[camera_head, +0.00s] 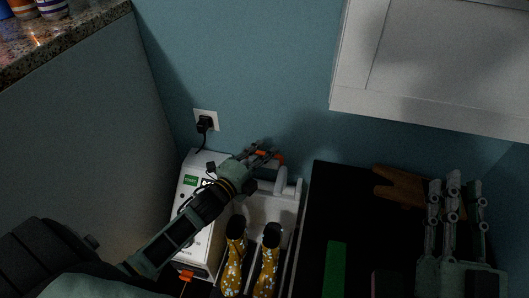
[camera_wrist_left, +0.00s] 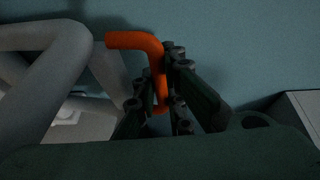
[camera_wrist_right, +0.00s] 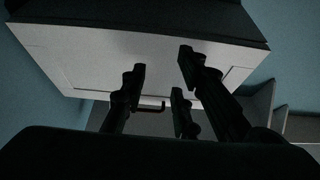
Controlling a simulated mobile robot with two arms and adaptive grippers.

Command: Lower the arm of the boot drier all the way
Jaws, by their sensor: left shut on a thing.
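The boot drier (camera_head: 200,200) is a white unit against the wall, with a green label on its top panel. Its white tubular arm (camera_head: 285,182) shows at the back; in the left wrist view thick grey-white tubes (camera_wrist_left: 65,70) fill the left side. An orange handle (camera_wrist_left: 140,42) bends down from a tube's end. My left gripper (camera_head: 262,156) is at the back of the drier, its fingers shut around the orange handle. It also shows in the left wrist view (camera_wrist_left: 160,100). My right gripper (camera_head: 455,188) is apart from the drier at the right, its fingers spread and empty.
Yellow patterned boots (camera_head: 235,262) stand at the front of the drier. A black plug sits in the wall outlet (camera_head: 206,121). A dark surface at the right holds a green item (camera_head: 334,268) and a brown item (camera_head: 398,186). A white cabinet (camera_head: 440,60) hangs above.

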